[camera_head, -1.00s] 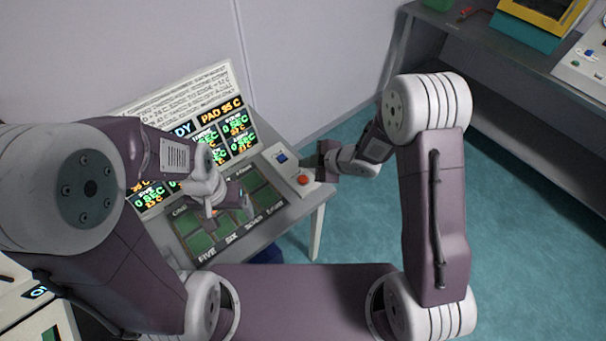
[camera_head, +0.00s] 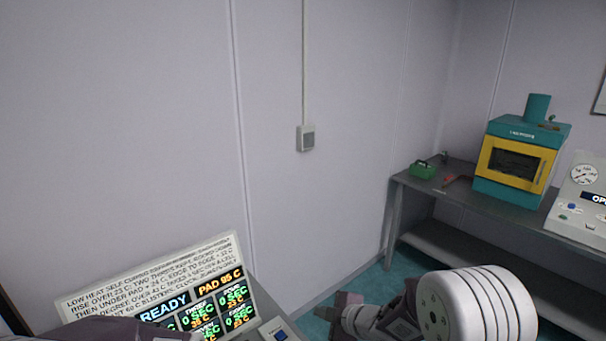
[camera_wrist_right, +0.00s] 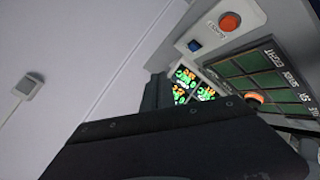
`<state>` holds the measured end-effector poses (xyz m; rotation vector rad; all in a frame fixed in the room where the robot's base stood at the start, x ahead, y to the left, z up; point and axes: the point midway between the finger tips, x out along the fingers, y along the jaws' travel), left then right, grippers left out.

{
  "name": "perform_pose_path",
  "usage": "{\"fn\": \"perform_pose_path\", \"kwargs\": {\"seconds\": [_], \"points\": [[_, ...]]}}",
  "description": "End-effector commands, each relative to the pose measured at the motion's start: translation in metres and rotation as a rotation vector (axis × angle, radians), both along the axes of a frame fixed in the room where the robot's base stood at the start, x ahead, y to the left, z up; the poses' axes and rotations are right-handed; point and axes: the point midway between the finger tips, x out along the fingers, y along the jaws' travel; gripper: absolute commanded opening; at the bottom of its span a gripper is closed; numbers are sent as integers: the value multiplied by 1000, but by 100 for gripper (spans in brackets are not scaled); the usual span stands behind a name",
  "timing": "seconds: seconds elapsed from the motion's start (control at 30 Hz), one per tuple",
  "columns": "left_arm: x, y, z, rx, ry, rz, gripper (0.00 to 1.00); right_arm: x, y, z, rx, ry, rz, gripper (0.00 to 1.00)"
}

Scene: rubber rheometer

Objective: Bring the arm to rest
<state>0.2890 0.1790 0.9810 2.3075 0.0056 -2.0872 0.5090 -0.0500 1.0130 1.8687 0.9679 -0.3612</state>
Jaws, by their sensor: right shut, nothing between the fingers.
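My right arm stands in the lower right of the head view, its big white ringed joint nearest the camera. My right gripper (camera_head: 326,312) shows small, just right of the panel's small control box (camera_head: 272,330). It is shut and empty. In the right wrist view its dark body fills the lower part. A purple part of my left arm (camera_head: 105,330) shows at the bottom left of the head view; my left gripper is out of that view.
The sign panel (camera_head: 160,280) reads READY and PAD 95 C. The wrist view shows a red button (camera_wrist_right: 230,22), a blue button (camera_wrist_right: 194,45) and green pads (camera_wrist_right: 262,62). A grey bench (camera_head: 455,200) at right holds a teal and yellow oven (camera_head: 515,160).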

Motion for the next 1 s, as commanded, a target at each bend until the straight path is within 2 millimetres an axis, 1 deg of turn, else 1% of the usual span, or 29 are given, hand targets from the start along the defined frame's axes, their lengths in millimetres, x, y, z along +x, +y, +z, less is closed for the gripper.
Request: {"fn": "perform_pose_path", "kwargs": {"seconds": [0.03,0.07,0.1,0.17,0.2,0.23,0.3,0.4,0.43,0.5,0.53,1.0], "points": [[0,0,0,0,0,0,84,-2,-32,23,5,18,-164,0],[0,0,0,0,0,0,84,-9,-55,28,18,61,-292,0],[0,0,0,0,0,0,84,-26,-84,30,45,139,-467,0],[0,0,0,0,0,0,84,-61,-115,21,101,284,-715,0],[0,0,0,0,0,0,84,-89,-128,12,138,390,-859,0],[0,0,0,0,0,0,84,-109,-133,5,163,467,-952,0],[0,0,0,0,0,0,84,-152,-136,-12,203,636,-1128,0],[0,0,0,0,0,0,84,-195,-131,-28,224,819,-1293,0],[0,0,0,0,0,0,84,-204,-130,-30,228,856,-1329,0],[0,0,0,0,0,0,84,-218,-128,-32,231,917,-1387,0],[0,0,0,0,0,0,84,-221,-128,-32,229,929,-1402,0],[0,0,0,0,0,0,84,-220,-128,-32,232,927,-1408,0]]}}
